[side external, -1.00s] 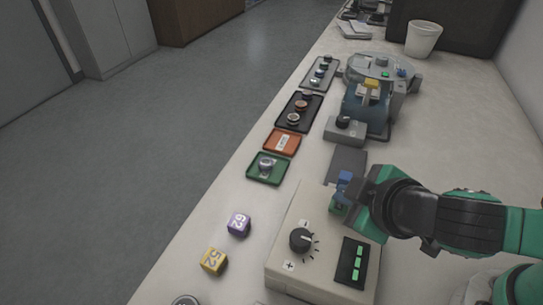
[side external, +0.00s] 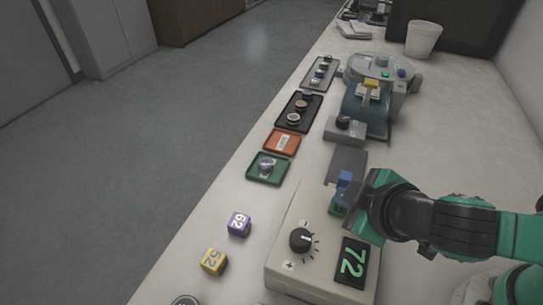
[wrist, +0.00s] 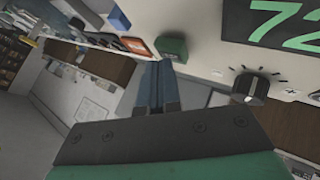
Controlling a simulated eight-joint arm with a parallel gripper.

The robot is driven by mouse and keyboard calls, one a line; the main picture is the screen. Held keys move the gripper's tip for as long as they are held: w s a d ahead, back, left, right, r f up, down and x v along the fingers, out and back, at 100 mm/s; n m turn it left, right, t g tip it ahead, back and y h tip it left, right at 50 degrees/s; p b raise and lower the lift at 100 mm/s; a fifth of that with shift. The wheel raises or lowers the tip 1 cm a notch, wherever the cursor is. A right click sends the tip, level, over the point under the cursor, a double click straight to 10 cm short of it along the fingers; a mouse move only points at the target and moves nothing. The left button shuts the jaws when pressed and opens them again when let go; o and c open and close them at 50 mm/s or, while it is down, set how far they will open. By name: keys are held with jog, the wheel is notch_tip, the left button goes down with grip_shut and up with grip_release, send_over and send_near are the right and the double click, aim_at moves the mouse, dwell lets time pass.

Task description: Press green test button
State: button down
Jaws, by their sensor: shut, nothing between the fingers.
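The beige tester box (side external: 290,240) stands at the near edge of the bench, with a black knob (side external: 301,239) and a display (side external: 351,264) reading 72 in green. In the wrist view the green test button (wrist: 172,46) sits on the pale box face, beside the knob (wrist: 250,87) and the display (wrist: 272,22). My gripper (wrist: 159,68) is shut and empty, its tips right at the button's lower edge; I cannot tell whether they touch. In the side view my gripper (side external: 347,204) is at the box's far end, mostly hiding the button.
A purple cube (side external: 239,223) and a yellow cube (side external: 213,261) lie left of the box. Green (side external: 252,178), orange (side external: 272,147) and black trays line the bench's left edge. The mounting press (side external: 366,110) stands farther back, with a white cup (side external: 423,39) beyond.

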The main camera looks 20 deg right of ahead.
aim_at(344, 210)
jog(key=shift+r, duration=0.85)
jog(key=shift+r, duration=2.5)
jog(key=w+d+f+m+g, duration=0.1)
jog(key=d+m, duration=0.3)
jog(key=d, duration=0.3)
jog(key=w+d+m+g, duration=0.1)
jog(key=w+d+m, duration=0.1)
jog(key=d+m, duration=0.2)
jog(key=d, duration=0.2)
jog(key=shift+w+d+f, duration=0.3)
jog(key=shift+d+f, duration=0.05)
